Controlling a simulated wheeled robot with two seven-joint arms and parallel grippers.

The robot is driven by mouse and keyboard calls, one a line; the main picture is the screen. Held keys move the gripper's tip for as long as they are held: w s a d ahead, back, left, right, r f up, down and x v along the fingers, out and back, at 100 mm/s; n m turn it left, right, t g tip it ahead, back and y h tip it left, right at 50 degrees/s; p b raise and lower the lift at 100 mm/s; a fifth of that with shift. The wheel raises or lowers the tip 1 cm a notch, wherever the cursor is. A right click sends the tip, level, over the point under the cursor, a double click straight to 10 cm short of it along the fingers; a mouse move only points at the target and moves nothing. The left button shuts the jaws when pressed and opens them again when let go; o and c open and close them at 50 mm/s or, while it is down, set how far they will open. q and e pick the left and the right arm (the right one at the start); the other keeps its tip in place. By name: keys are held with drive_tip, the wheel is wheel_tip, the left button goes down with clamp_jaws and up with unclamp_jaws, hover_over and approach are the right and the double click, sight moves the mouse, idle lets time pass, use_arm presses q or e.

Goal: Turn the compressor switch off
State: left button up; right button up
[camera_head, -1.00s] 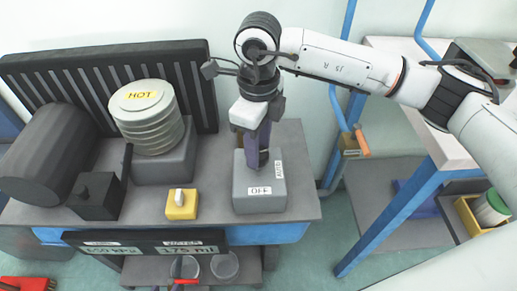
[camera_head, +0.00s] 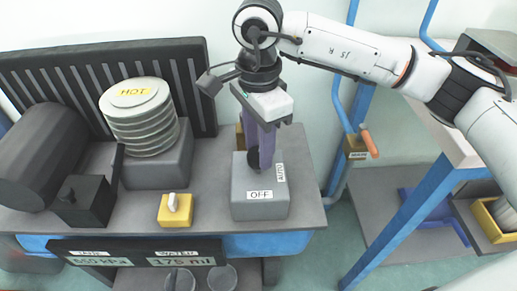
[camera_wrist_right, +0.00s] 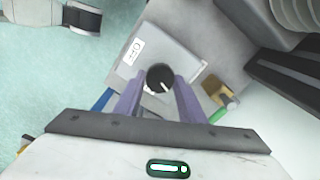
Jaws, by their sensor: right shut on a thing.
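The compressor switch is a grey box (camera_head: 260,201) with OFF and AUTO labels, near the right end of the bench in the head view. Its round black knob (camera_wrist_right: 160,77) has a white mark. In the right wrist view the mark points to the lower right, away from the OFF label (camera_wrist_right: 135,51). My right gripper (camera_head: 262,164) reaches down from above with purple fingers. It is shut on the knob, one finger on each side (camera_wrist_right: 160,84). The fingers partly hide the knob in the head view. My left gripper is out of view.
A yellow box with a white toggle (camera_head: 174,208) sits left of the switch. A ribbed cylinder marked HOT (camera_head: 143,118) and a black box (camera_head: 84,200) stand farther left. A blue pipe with an orange-handled valve (camera_head: 368,143) is right of the bench (camera_head: 307,190).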

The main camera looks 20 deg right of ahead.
sight(258, 153)
drive_tip(key=n+b, duration=0.1)
drive_tip(key=n, duration=0.2)
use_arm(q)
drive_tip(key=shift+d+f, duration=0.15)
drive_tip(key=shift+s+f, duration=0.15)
use_arm(e)
drive_tip(key=shift+n, duration=0.4)
drive_tip(key=o, duration=1)
drive_tip(key=shift+o, duration=0.2)
drive_tip(key=shift+r, duration=0.2)
use_arm(q)
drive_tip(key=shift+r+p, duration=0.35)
drive_tip(key=shift+p, duration=0.6)
use_arm(e)
wheel_tip(258, 153, up, 10)
